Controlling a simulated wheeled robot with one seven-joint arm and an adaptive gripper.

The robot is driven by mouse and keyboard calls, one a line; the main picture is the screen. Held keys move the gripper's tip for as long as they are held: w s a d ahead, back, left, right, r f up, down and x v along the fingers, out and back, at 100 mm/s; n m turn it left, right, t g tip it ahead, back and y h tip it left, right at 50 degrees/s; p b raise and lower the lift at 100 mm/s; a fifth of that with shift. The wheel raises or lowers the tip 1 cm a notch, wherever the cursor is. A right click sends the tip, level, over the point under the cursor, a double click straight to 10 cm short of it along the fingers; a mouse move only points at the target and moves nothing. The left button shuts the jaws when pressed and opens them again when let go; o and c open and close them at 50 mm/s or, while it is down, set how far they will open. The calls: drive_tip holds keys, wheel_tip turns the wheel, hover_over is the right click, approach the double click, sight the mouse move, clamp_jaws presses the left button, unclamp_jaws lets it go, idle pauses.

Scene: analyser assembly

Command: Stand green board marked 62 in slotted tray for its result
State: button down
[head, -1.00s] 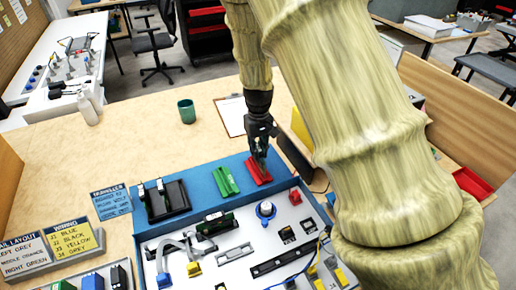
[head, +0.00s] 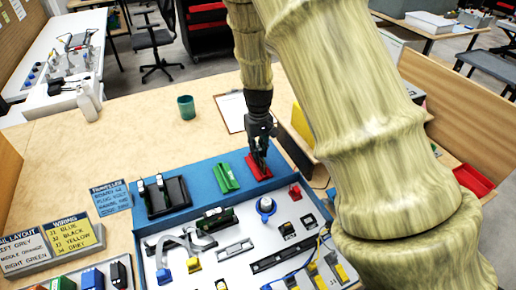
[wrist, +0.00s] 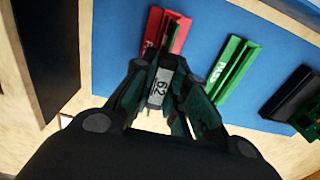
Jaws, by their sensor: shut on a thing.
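My gripper (head: 259,158) is shut on the board marked 62 (wrist: 158,88). The wrist view shows its pale label between the fingers; its green body is mostly hidden. The red slotted tray (head: 253,172) lies under the fingertips on the blue strip, and it shows beyond the fingers in the wrist view (wrist: 176,37). I cannot tell whether the board's lower edge is in the slot or just above it. The green slotted tray (head: 226,178), lettered PASS in the wrist view (wrist: 230,70), lies beside the red one and looks empty.
A black rack (head: 166,197) with upright pieces stands left of the green tray. The analyser panel (head: 232,262) with connectors and cables lies in front. A clipboard (head: 231,112) and green cup (head: 186,107) are behind. A traveller card (head: 110,197) stands left.

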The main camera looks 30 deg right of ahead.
drive_tip(key=shift+f, duration=0.4)
idle(0.7)
drive_tip(key=c, duration=1.3)
unclamp_jaws()
drive_tip(key=shift+c, duration=0.2)
drive_tip(key=shift+o, duration=0.4)
drive_tip(key=shift+o, duration=1.1)
drive_tip(key=shift+r+p, duration=3)
drive_tip(key=shift+r, duration=0.55)
